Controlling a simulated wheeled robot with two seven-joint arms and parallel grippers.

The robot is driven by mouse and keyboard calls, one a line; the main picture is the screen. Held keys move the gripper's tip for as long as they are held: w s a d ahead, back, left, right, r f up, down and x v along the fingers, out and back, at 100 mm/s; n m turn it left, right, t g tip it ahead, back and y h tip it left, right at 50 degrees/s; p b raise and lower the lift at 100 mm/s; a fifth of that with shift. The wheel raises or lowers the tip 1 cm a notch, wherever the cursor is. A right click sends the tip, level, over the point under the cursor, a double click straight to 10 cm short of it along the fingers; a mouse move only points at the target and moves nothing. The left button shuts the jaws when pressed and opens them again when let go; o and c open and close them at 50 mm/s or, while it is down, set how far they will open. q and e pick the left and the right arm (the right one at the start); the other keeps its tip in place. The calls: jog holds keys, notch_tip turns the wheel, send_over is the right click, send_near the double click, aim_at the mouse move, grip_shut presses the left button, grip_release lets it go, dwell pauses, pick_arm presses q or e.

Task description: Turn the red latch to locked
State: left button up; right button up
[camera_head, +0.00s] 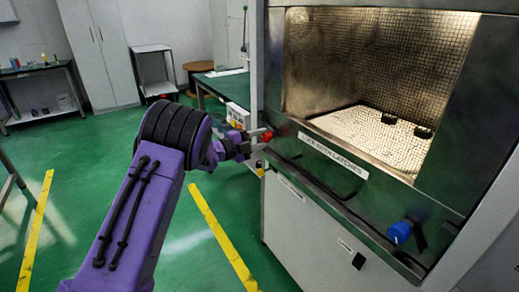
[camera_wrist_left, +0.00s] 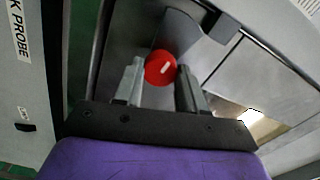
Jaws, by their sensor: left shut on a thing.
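The red latch (camera_wrist_left: 160,68) is a round red knob with a white mark on its face. In the head view it shows as a small red spot (camera_head: 267,136) at the left end of the machine's front edge. My left gripper (camera_wrist_left: 160,85) is at the latch, with one finger on each side, and is shut on it. In the head view the purple left arm reaches to it, and the gripper (camera_head: 258,138) is small and partly hidden. A blue latch (camera_head: 400,231) sits at the right end of the same front. My right gripper is not in view.
The machine's door (camera_head: 345,190) is folded down, with a label about latches. The lit chamber (camera_head: 375,135) holds two small black objects. A green-topped table (camera_head: 222,85) stands behind my arm. Green floor with yellow lines is open at the left.

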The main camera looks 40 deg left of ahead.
pick_arm(q)
jog(key=m+b, duration=0.1)
jog(key=b, duration=0.1)
jog(key=m+b, duration=0.2)
jog(key=b, duration=0.1)
jog(key=shift+f+m, duration=0.3)
jog(key=shift+r+m+b, duration=0.2)
jog(key=shift+m+b, duration=0.5)
jog(key=shift+b, duration=0.1)
jog(key=o, duration=1.1)
jog(key=v, duration=1)
jog(key=shift+s+a+b, duration=0.15)
jog(key=shift+s+b, duration=0.1)
jog(key=shift+b, duration=0.05)
